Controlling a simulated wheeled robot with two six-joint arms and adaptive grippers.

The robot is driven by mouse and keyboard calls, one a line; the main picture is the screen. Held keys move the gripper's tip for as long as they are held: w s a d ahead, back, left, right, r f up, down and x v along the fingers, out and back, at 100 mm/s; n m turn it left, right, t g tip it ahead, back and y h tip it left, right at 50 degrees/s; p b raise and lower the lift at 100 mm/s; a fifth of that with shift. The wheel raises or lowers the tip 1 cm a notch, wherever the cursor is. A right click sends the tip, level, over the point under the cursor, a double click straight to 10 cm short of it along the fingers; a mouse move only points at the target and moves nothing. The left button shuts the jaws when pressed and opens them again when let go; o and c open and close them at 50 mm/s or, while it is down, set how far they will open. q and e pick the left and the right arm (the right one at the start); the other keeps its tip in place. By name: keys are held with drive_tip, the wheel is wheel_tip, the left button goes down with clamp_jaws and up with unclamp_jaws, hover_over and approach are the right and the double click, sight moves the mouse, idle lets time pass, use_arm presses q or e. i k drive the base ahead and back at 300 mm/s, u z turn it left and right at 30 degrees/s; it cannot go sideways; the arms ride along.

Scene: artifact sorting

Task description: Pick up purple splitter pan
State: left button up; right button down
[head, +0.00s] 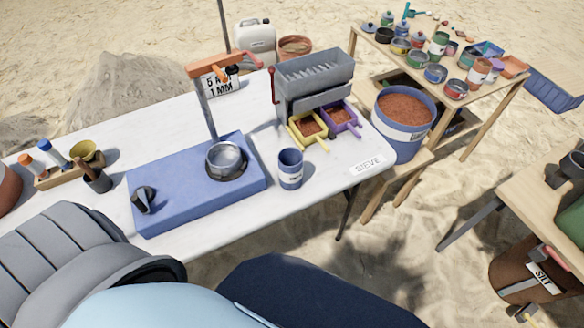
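The purple splitter pan (354,123) sits on the white table under the right side of the grey riffle splitter (314,80). It holds reddish-brown soil, and its handle points toward the lower right. A yellow pan (295,133) with similar soil sits close beside it on the left. The splitter's body rises just behind both pans. Neither of my gripper's fingers can be made out in the head view.
A blue cup (290,169) stands in front of the pans, left of the SIEVE label (367,163). A blue base (185,205) with a metal bowl (226,159) lies further left. A large soil-filled bucket (402,142) stands right of the white table (255,220).

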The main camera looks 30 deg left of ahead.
sight(338, 117)
drive_tip(key=z, duration=1.5)
drive_tip(key=i, duration=1.75)
drive_tip(key=u, duration=2.85)
